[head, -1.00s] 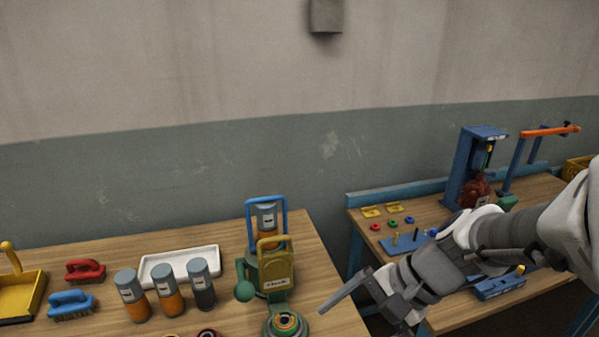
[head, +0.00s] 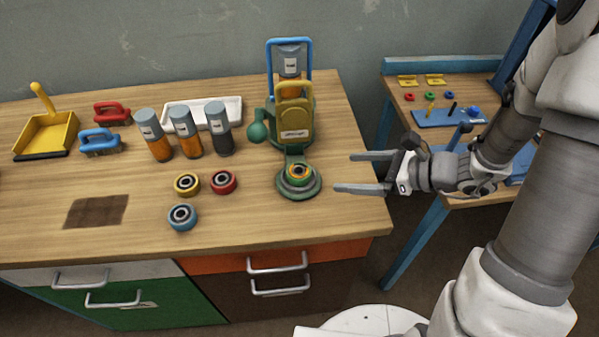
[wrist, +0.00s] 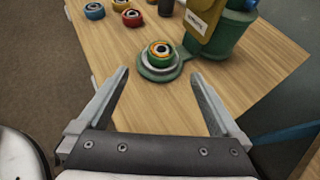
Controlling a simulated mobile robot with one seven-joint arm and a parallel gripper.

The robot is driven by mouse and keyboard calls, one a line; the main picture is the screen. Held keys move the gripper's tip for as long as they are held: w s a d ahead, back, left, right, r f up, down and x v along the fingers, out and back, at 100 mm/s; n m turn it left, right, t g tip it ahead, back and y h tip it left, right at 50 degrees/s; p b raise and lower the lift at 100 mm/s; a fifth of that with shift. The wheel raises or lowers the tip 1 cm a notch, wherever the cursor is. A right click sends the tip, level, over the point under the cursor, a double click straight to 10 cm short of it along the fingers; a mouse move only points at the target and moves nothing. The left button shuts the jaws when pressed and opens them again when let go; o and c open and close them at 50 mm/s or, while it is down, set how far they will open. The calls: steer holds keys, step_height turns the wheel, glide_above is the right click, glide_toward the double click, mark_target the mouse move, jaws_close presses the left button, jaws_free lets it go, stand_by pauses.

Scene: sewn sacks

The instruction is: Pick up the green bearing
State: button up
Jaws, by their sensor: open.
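The green bearing (head: 299,171) has an orange-yellow inner part and sits on the round base of the green machine (head: 293,125), near the right end of the wooden table. It also shows in the wrist view (wrist: 159,50), ahead of the fingers and near the middle between them. My gripper (head: 345,172) is open and empty to the right of the bearing in the head view. Its fingers point left toward the bearing and are apart from it. Both fingers show in the wrist view (wrist: 160,74).
Yellow (head: 187,184), red (head: 223,182) and blue (head: 182,217) bearings lie left of the base. Several bottles (head: 186,132), a white tray (head: 235,105) and brushes stand behind. The machine's tall body rises just behind the bearing. A second workbench (head: 395,75) is at the right.

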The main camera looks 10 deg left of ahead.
glide_toward(301, 171)
steer(key=x, duration=0.4)
steer(key=shift+s+a+r, duration=0.1)
steer(key=shift+s+a, duration=0.05)
steer(key=shift+s, duration=0.05)
steer(key=shift+x, duration=2.6)
steer(key=shift+w, duration=0.15)
jaws_close()
